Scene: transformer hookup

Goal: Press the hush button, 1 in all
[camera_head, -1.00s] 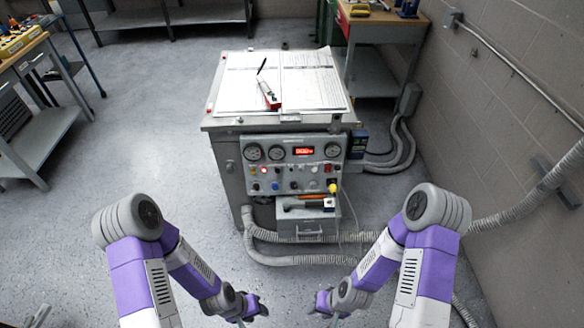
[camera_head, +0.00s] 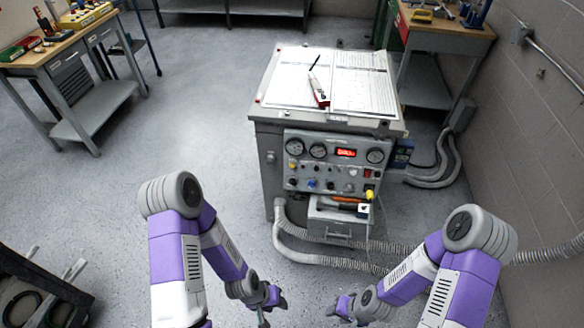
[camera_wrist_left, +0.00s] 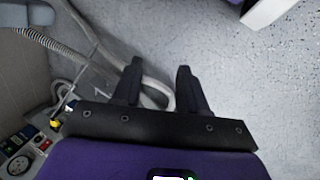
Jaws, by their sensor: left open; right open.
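The control panel (camera_head: 333,163) is on the front of a grey cabinet, with round gauges, a lit red display (camera_head: 346,153) and rows of small knobs and buttons. I cannot tell which is the hush button. My left gripper (camera_head: 269,304) is low in front of the cabinet, apart from it. In the left wrist view its two fingers (camera_wrist_left: 158,82) are spread with nothing between them. Part of the panel (camera_wrist_left: 30,150) shows at the lower left there. My right gripper (camera_head: 338,306) is also low in front, open and clear of the panel.
A drawer (camera_head: 338,228) with tools on it sits below the panel. Grey corrugated hoses (camera_head: 300,257) run along the floor. Papers (camera_head: 363,90) and a red-and-white device (camera_head: 319,91) lie on top. A block wall (camera_head: 540,130) is at right; open floor (camera_head: 190,120) is left.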

